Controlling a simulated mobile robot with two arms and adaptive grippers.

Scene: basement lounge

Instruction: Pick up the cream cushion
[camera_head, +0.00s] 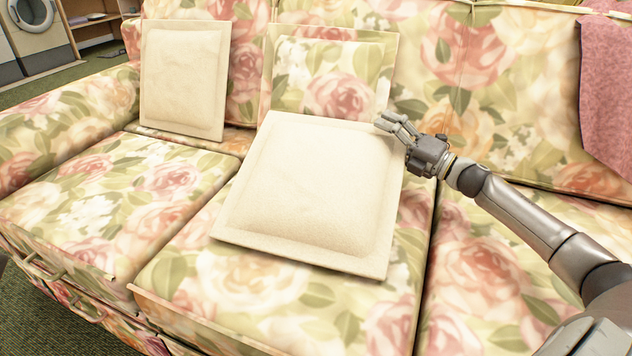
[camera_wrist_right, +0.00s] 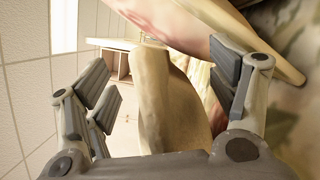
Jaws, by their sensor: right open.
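A square cream cushion (camera_head: 315,185) leans back on the middle seat of a floral sofa. Its edge (camera_wrist_right: 165,100) shows between the fingers in the right wrist view. My right gripper (camera_head: 389,123) is open at the cushion's upper right corner, its fingers on both sides of the edge without closing on it. I cannot tell whether a finger touches it. A second cream cushion (camera_head: 185,80) stands upright against the backrest at the left. My left gripper is not in view.
A floral cushion (camera_head: 335,72) leans on the backrest behind the near cream cushion. A pink throw (camera_head: 606,95) hangs over the backrest at the right. The sofa (camera_head: 480,265) has bare seat under my right arm. A washing machine (camera_head: 32,35) and shelf stand at the far left.

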